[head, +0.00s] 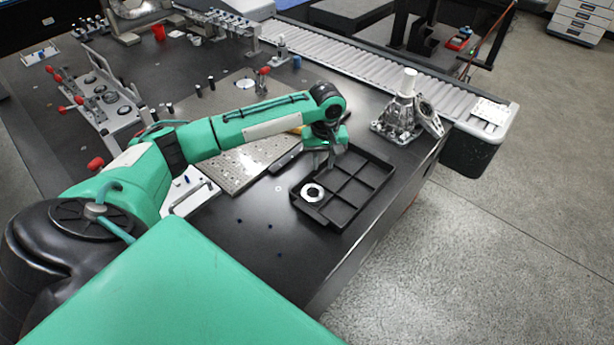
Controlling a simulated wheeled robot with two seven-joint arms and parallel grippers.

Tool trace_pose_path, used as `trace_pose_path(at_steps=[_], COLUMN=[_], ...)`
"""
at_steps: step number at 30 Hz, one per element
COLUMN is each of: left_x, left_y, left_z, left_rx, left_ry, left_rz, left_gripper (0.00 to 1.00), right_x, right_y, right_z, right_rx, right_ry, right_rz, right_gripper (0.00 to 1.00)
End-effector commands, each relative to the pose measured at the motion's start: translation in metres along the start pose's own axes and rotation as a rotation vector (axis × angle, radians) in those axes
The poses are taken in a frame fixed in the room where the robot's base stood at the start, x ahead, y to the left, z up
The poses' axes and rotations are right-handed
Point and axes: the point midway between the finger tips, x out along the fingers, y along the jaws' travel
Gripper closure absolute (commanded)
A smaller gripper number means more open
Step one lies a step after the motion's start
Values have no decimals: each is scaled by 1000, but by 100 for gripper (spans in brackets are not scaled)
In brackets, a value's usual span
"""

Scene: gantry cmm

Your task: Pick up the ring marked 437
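A pale ring (312,192) with a dark centre lies in the near-left compartment of a black divided tray (348,205). No number is legible on it at this size, so I cannot tell whether it is the one marked 437. My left gripper (320,165) points down over the back-left part of the tray, just behind the ring in the picture. Its fingers are small and partly hidden by the wrist, so I cannot tell whether they are open or hold anything. My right gripper is not in view.
A metal fixture (400,110) stands right of the tray near the table's edge. A perforated plate (245,160) lies to the left. A roller conveyor (370,68) runs along the back. The dark table front (265,235) is mostly clear.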

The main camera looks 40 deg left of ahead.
Motion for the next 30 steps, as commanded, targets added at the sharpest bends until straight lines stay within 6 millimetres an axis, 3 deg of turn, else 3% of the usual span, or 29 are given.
trace_pose_path(at_steps=[4, 9, 16, 24, 30], left_x=[32, 58, 74, 112, 118], left_y=[-1, 0, 0, -1, -1], left_z=[1, 1, 1, 2, 2], left_rx=[1, 1, 1, 1, 3], left_ry=[-3, -2, -1, -1, 0], left_rz=[-3, -2, -2, -2, 0], left_gripper=[74, 74, 74, 74, 74], right_x=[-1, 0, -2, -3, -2], right_y=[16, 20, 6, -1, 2], right_z=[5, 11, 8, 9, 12], right_rx=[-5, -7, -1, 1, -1], right_ry=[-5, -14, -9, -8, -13], right_rz=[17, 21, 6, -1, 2], right_gripper=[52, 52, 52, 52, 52])
